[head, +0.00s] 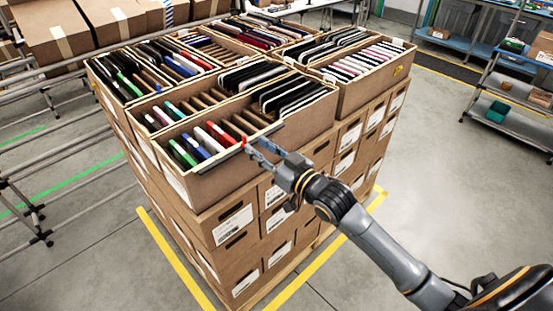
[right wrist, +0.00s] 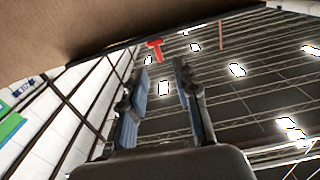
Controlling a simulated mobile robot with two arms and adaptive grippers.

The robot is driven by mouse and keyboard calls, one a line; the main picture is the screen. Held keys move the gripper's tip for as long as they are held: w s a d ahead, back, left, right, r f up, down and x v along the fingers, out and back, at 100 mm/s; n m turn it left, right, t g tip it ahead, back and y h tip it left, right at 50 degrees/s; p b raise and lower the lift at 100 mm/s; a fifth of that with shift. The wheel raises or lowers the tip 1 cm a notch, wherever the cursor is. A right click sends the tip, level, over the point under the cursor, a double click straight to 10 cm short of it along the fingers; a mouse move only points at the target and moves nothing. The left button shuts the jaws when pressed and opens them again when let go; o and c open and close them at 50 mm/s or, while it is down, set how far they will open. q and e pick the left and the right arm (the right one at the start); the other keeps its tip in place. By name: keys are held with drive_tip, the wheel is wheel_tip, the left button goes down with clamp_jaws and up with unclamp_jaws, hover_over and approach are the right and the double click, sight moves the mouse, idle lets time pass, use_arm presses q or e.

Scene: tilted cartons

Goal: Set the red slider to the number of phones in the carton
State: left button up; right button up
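The red slider (head: 244,141) sits on a dark rail along the top front edge of the nearest carton (head: 215,184). It also shows as a red T-shaped piece in the right wrist view (right wrist: 156,48). Empty slots follow, then several black phones stand at the right end. My right gripper (head: 254,149) is just outside the front wall, close to the slider. In the right wrist view its fingers (right wrist: 163,70) are apart, with nothing between them. My left gripper is out of view.
More open cartons with tilted phones (head: 355,66) stand beside and behind on the stack of closed boxes (head: 240,230). Metal rails (head: 50,160) run at left. Shelves (head: 500,105) stand at right. The floor at right is clear.

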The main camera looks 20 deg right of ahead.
drive_tip(key=v, duration=0.7)
drive_tip(key=shift+r, duration=0.1)
drive_tip(key=d+f+m+g+h+b, duration=0.1)
drive_tip(key=d+f+h, duration=0.15)
drive_tip(key=f, duration=0.75)
drive_tip(key=d+f+m+g+h+b, duration=0.1)
drive_tip(key=d+f+g, duration=0.15)
drive_tip(key=f, duration=0.75)
drive_tip(key=s+d+f+g+h+b, duration=0.15)
drive_tip(key=s+f, duration=0.25)
drive_tip(key=f, duration=0.8)
drive_tip(key=s+d+f+g+h, duration=0.15)
drive_tip(key=s+f, duration=0.35)
drive_tip(key=f, duration=0.7)
drive_tip(key=s+a+f+g+b, duration=0.2)
drive_tip(key=s+f+g, duration=0.4)
drive_tip(key=s+f, duration=1.15)
drive_tip(key=s+a+f+g, duration=0.1)
drive_tip(key=s+a+f, duration=0.1)
drive_tip(key=s, duration=0.6)
drive_tip(key=s+a+f+g+b, duration=0.1)
drive_tip(key=s+a+f+g, duration=0.1)
drive_tip(key=s+f, duration=0.3)
drive_tip(key=s, duration=0.4)
drive_tip(key=shift+f, duration=0.25)
drive_tip(key=shift+a+g, duration=0.1)
drive_tip(key=shift+g, duration=0.15)
